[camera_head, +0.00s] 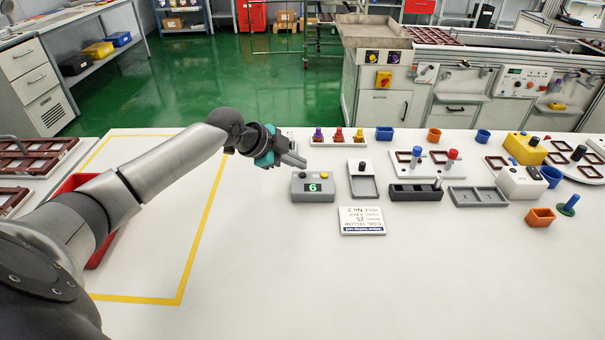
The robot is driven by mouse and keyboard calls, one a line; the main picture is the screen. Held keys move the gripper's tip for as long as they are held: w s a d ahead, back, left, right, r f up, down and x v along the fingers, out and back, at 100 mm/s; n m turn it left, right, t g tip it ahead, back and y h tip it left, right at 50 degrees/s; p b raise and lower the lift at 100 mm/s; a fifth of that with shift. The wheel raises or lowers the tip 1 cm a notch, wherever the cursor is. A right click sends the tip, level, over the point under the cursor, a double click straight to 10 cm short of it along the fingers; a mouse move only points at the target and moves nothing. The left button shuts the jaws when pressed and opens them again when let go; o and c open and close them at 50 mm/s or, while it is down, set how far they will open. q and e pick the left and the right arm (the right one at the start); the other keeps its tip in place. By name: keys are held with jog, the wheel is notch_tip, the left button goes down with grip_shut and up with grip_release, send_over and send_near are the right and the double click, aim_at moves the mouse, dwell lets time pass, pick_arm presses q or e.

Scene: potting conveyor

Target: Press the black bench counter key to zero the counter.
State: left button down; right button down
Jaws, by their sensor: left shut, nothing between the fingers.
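The bench counter is a small grey box (313,192) on the white table, just right of the yellow-lined area. Its front display (314,188) shows a green digit that looks like 6. My left gripper (300,162) comes in from the left and is shut and empty. Its fingertips are close above and behind the counter's top left part in the picture; I cannot tell whether they touch it. My right gripper is out of view.
A white card (361,221) lies in front of the counter. A grey tray (363,187) and a black block (415,192) stand to its right. Behind is a rack with coloured pegs (337,141). The table's front is clear.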

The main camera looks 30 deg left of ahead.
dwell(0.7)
pick_arm(q)
jog(key=shift+f, duration=0.5)
jog(key=shift+f, duration=0.4)
dwell(0.4)
jog(key=shift+r, duration=0.1)
jog(key=shift+r+p, duration=0.6)
jog(key=shift+r, duration=0.15)
notch_tip(320, 180, up, 5)
jog(key=p, duration=0.4)
jog(key=shift+p, duration=0.35)
dwell(0.6)
